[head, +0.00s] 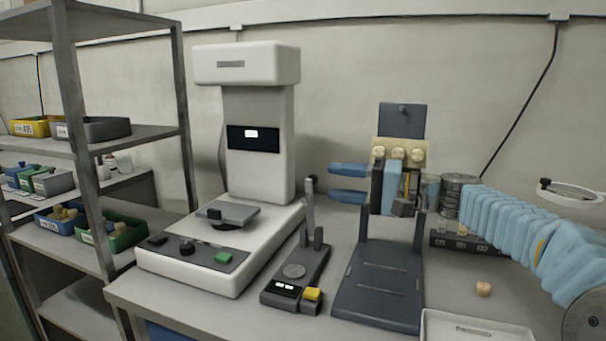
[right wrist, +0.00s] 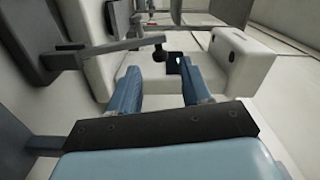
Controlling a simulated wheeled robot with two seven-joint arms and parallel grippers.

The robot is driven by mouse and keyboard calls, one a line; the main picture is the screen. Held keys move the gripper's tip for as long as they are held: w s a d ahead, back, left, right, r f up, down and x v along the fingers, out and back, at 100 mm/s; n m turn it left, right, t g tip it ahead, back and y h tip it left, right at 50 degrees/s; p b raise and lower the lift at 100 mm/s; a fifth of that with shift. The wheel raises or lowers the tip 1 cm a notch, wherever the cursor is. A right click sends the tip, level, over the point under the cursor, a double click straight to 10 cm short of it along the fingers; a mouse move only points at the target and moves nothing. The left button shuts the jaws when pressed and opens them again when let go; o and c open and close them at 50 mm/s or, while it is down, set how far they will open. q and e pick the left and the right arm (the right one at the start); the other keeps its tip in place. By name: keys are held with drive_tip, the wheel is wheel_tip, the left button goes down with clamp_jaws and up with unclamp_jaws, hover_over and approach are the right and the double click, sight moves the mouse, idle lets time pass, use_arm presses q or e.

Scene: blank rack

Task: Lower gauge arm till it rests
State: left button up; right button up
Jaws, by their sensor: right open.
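The gauge (head: 296,276) stands on the bench in the head view, a dark base with a small round plate, lit display and yellow button. Its thin grey gauge arm (head: 310,211) stands raised, about upright, with a dark knob (head: 312,182) at its top. My right gripper (head: 332,182) is open, its two blue fingers pointing left at the knob, just right of it. In the right wrist view the arm (right wrist: 100,52) crosses from the left, and its knob (right wrist: 159,54) sits just beyond the gap between the fingertips (right wrist: 158,68); contact cannot be told. My left gripper is out of view.
A large white instrument (head: 255,150) stands left of the gauge. A dark stand (head: 378,292) is close on its right, below my right arm. A small tan blank (head: 483,288) and a white tray (head: 450,326) lie further right. Shelves (head: 75,130) fill the left.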

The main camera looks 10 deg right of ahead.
sight(310, 209)
drive_tip(key=p+x, duration=0.1)
drive_tip(key=x, duration=0.7)
clamp_jaws()
